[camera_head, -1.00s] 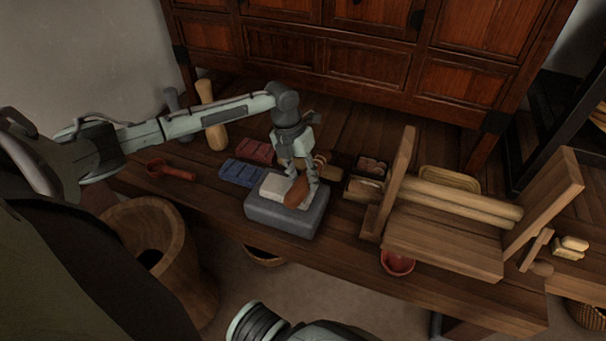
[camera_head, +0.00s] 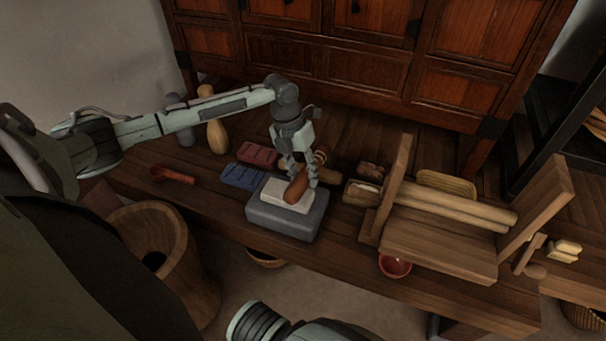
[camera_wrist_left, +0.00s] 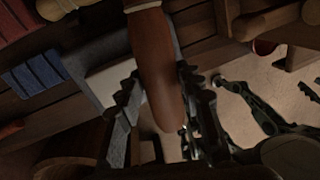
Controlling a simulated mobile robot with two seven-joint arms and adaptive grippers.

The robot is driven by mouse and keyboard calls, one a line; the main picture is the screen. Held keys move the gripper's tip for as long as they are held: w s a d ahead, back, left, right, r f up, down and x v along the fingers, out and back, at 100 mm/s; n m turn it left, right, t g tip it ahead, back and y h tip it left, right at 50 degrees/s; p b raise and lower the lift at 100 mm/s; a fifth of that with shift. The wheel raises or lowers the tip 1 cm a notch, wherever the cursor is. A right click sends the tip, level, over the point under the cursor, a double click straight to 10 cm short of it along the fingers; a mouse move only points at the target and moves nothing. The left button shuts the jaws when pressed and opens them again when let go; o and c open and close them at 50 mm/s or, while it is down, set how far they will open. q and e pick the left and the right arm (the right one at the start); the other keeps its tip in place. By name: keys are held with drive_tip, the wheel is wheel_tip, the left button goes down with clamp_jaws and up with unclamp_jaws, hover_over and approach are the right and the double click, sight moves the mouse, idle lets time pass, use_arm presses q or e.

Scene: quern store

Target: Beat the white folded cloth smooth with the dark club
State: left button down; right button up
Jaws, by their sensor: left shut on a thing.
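The white folded cloth (camera_head: 272,196) lies on a grey block (camera_head: 285,222) on the bench; its edge also shows in the left wrist view (camera_wrist_left: 108,84). My left gripper (camera_head: 301,180) is shut on the dark club (camera_head: 296,191), a reddish-brown rounded stick. The club lies across the gripper above the cloth's right part and hides some of it. Its rounded end points to the near left. In the left wrist view the club (camera_wrist_left: 160,75) runs between the fingers. I cannot tell whether it touches the cloth.
Blue (camera_head: 243,176) and red (camera_head: 257,155) folded pieces lie left of the block. A red ladle (camera_head: 172,175) lies farther left. A wooden frame with rollers (camera_head: 455,207) stands right. A red bowl (camera_head: 395,267) is at the front edge; a wooden tub (camera_head: 150,235) stands below.

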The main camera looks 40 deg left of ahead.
use_arm(q)
drive_tip(key=shift+r, duration=3.05)
